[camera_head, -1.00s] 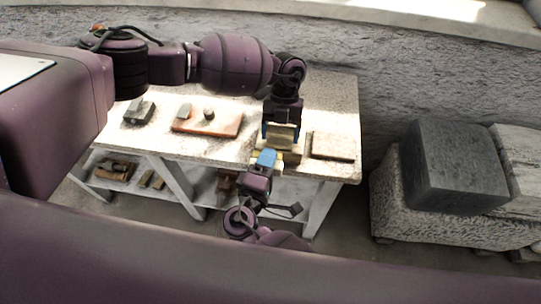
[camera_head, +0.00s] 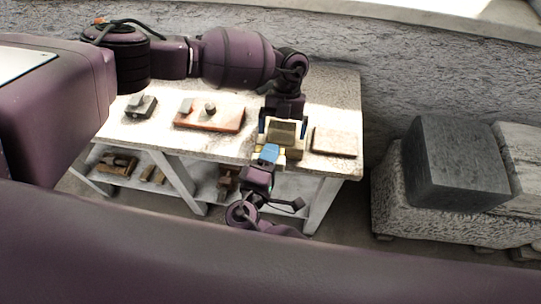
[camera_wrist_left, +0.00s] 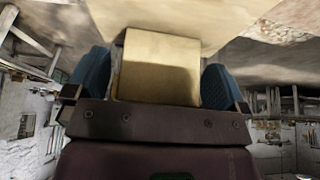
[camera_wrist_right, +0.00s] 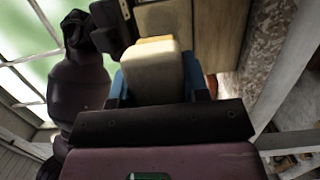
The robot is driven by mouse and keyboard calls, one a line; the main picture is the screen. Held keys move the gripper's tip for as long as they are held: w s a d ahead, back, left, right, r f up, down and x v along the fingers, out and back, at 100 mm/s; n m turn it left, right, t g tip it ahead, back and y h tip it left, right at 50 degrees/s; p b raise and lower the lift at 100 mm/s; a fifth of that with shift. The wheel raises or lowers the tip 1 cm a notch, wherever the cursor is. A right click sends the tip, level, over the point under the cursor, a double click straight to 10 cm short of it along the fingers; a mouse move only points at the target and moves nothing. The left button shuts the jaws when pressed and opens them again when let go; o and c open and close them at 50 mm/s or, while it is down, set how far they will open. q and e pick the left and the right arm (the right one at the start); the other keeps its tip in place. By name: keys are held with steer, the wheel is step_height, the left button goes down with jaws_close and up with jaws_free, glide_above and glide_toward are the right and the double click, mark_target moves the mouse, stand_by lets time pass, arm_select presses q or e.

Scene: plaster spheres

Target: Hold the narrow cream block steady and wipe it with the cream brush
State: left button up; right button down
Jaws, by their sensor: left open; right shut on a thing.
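The narrow cream block (camera_head: 296,143) is on the worktable near its front edge. In the left wrist view the block (camera_wrist_left: 158,65) sits between the two blue fingers, with a gap on the left and very little on the right. My left gripper (camera_head: 283,130) is open, pointing down around the block. My right gripper (camera_head: 268,154) is lower, at the table's front edge, close to the block. It is shut on the cream brush (camera_wrist_right: 155,72), a pale rounded piece between its blue fingers. The brush's far end and any contact with the block are hidden.
The table top (camera_head: 333,98) holds a flat tan slab (camera_head: 335,142) right of the block. A reddish board (camera_head: 222,121) with small items and a grey tool (camera_head: 140,106) lie left. A dark stone cube (camera_head: 455,163) stands at right, off the table.

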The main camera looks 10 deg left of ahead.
arm_select(q)
steer(key=shift+w+r, duration=0.1)
steer(key=shift+r, duration=0.05)
steer(key=shift+v, duration=3.35)
steer(key=v, duration=1.2)
